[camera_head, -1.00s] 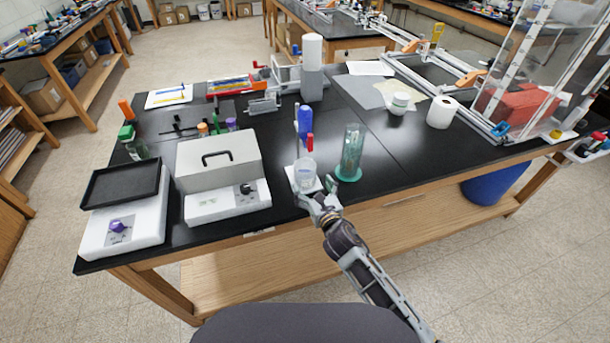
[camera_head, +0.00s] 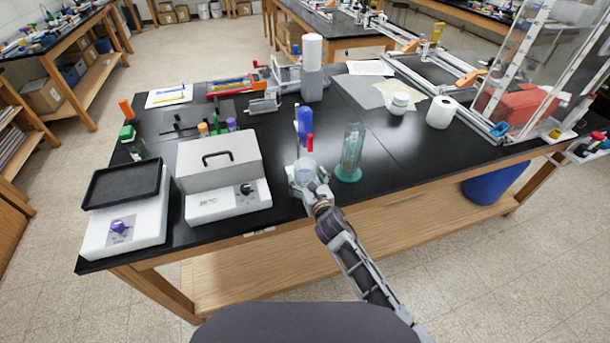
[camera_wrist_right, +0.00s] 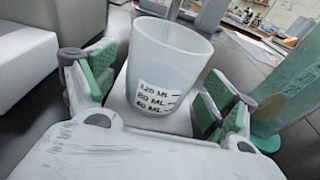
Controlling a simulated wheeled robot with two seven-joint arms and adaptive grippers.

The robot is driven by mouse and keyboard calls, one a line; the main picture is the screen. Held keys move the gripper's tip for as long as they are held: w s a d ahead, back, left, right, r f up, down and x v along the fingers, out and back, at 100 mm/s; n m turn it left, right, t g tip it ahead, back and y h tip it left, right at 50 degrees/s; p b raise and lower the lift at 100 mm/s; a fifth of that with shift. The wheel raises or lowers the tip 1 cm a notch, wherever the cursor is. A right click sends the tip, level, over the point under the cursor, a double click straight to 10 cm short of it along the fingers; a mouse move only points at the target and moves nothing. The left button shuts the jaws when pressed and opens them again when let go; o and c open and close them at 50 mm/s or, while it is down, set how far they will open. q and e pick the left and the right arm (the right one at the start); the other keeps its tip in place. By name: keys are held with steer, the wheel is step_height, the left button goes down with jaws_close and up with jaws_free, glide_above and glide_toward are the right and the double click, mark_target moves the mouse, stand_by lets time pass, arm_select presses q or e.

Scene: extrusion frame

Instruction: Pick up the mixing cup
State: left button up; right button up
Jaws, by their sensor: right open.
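The mixing cup (camera_head: 305,170) is a translucent, pale cup near the front edge of the black bench. In the right wrist view the cup (camera_wrist_right: 168,68) stands upright with a white label of volume marks. My right gripper (camera_head: 305,184) is at the cup from the front. In the right wrist view the open gripper (camera_wrist_right: 155,95) has green-padded fingers on either side of the cup, with a visible gap on each side. The cup rests on a white surface, partly hidden by the gripper. My left gripper is not in view.
A green-tinted cylinder (camera_head: 351,155) stands close to the right of the cup. A blue bottle (camera_head: 305,122) and a red-tipped item (camera_head: 310,143) are behind it. A grey-white box device (camera_head: 225,180) stands to the left.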

mark_target(308, 174)
steer(key=c, duration=0.9)
steer(key=shift+c, duration=0.2)
steer(key=shift+r, duration=0.35)
steer(key=shift+r, duration=1.5)
steer(key=shift+s+d+f, duration=0.15)
steer(key=shift+s, duration=0.25)
steer(key=f+b+v, duration=0.2)
steer(key=v, duration=1.4)
steer(key=shift+s+d+f, duration=0.15)
steer(key=shift+s+f, duration=0.05)
steer(key=shift+s, duration=0.4)
